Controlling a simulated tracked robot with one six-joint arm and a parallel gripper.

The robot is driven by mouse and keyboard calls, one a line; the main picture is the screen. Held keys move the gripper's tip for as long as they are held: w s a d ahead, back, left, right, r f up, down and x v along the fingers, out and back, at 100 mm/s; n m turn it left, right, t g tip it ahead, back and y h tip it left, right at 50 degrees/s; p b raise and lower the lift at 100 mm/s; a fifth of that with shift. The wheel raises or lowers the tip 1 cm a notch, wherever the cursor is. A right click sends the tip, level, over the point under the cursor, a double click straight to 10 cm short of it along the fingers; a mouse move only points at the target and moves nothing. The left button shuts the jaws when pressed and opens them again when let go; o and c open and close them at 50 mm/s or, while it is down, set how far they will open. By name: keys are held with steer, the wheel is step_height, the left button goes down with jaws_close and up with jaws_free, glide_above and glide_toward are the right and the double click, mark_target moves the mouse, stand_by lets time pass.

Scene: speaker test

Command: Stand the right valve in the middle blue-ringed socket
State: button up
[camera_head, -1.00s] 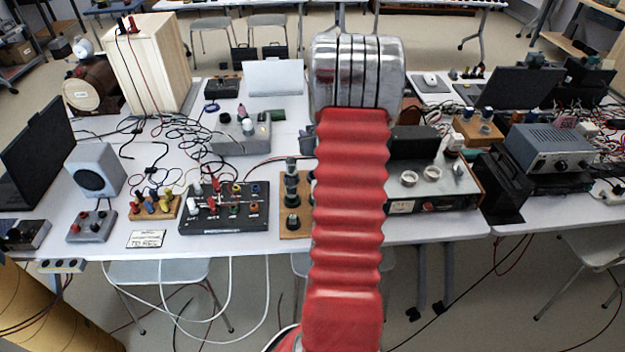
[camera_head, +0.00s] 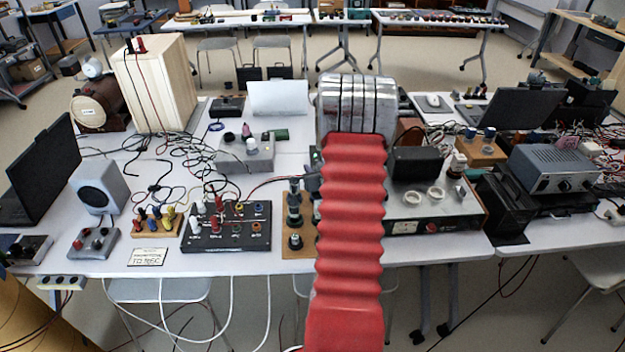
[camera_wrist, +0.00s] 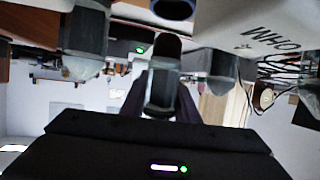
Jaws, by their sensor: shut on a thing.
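In the wrist view, which is upside down, my gripper (camera_wrist: 160,108) is shut on a grey-black valve (camera_wrist: 163,75) in front of the camera. Whether the valve touches anything cannot be told. A dark round piece with a blue rim (camera_wrist: 174,8), perhaps a socket, shows at the top edge, partly cut off. Two similar grey valve shapes stand at either side, a left one (camera_wrist: 85,38) and a right one (camera_wrist: 222,66). In the head view my red arm hides the gripper and held valve. A wooden board (camera_head: 300,252) with several dark upright pieces stands just left of the arm.
A black panel (camera_head: 228,243) with coloured sockets and knobs lies left of the board. A grey box (camera_head: 245,160) stands behind it. A metal-topped unit (camera_head: 425,215) is right of my arm. Loose cables (camera_head: 170,165) cover the table's left part.

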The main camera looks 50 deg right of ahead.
steer(key=shift+f, duration=1.9)
steer(key=shift+f, duration=0.3)
steer(key=o, duration=1.1)
steer(key=shift+r, duration=0.35)
steer(key=v, duration=1.2)
